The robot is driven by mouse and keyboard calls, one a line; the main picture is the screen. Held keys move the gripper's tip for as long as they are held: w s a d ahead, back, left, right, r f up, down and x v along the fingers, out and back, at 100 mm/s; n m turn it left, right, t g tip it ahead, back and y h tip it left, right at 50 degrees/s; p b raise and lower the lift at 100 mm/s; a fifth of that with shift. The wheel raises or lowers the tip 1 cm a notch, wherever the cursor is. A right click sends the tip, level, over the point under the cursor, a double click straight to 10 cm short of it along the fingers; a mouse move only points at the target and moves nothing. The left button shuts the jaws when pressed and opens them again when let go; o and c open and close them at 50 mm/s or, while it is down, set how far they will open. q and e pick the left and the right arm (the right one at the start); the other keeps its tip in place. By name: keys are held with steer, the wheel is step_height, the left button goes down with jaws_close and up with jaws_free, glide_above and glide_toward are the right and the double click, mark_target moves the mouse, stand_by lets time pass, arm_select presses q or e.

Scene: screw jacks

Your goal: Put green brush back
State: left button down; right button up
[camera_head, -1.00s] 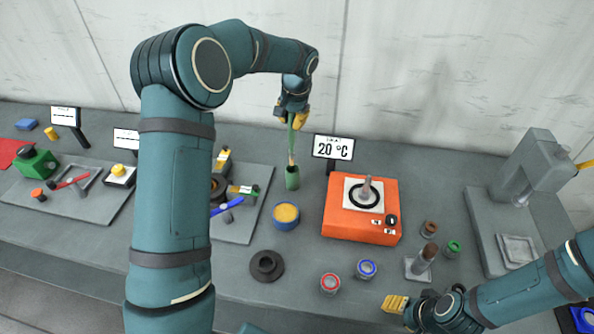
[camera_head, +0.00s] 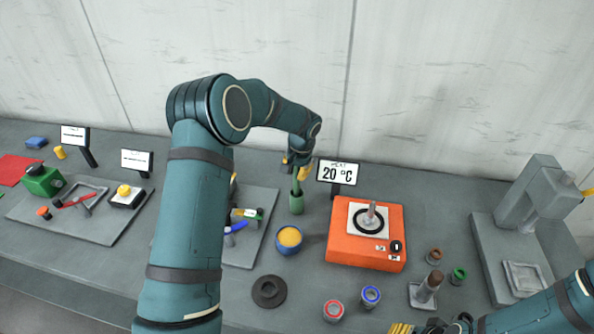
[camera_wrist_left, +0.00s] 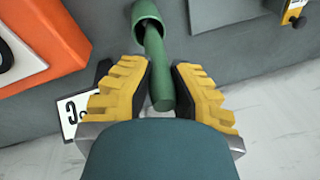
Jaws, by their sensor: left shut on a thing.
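The green brush (camera_head: 296,185) stands upright with its lower end inside the green cup-shaped holder (camera_head: 296,205), just left of the 20 °C sign. My left gripper (camera_head: 297,165) is above the holder, shut on the top of the brush handle. In the left wrist view, the brush handle (camera_wrist_left: 158,65) runs from between the yellow fingers into the holder (camera_wrist_left: 147,14). The bristles are hidden inside the holder. My right gripper (camera_head: 402,328) is at the bottom edge, mostly cut off.
The 20 °C sign (camera_head: 337,173) and an orange hotplate (camera_head: 365,252) stand right of the holder. A blue pot with yellow contents (camera_head: 289,239) is in front of it. A grey tray (camera_head: 262,205) with tools lies to the left. The wall is close behind.

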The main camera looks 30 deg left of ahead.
arm_select(q)
steer(key=shift+f, duration=0.1)
arm_select(e)
steer(key=shift+f, duration=0.1)
arm_select(q)
steer(key=c, duration=1)
jaws_free()
steer(key=shift+r, duration=0.4)
arm_select(e)
steer(key=shift+f, duration=0.1)
arm_select(q)
steer(key=r, duration=0.3)
steer(key=s+d+r, duration=0.1)
steer(key=r, duration=0.3)
steer(key=d+r, duration=0.1)
steer(key=r, duration=0.3)
steer(key=shift+s+r, duration=0.1)
steer(key=shift+s, duration=0.05)
steer(key=shift+s, duration=0.1)
arm_select(e)
steer(key=shift+s, duration=0.1)
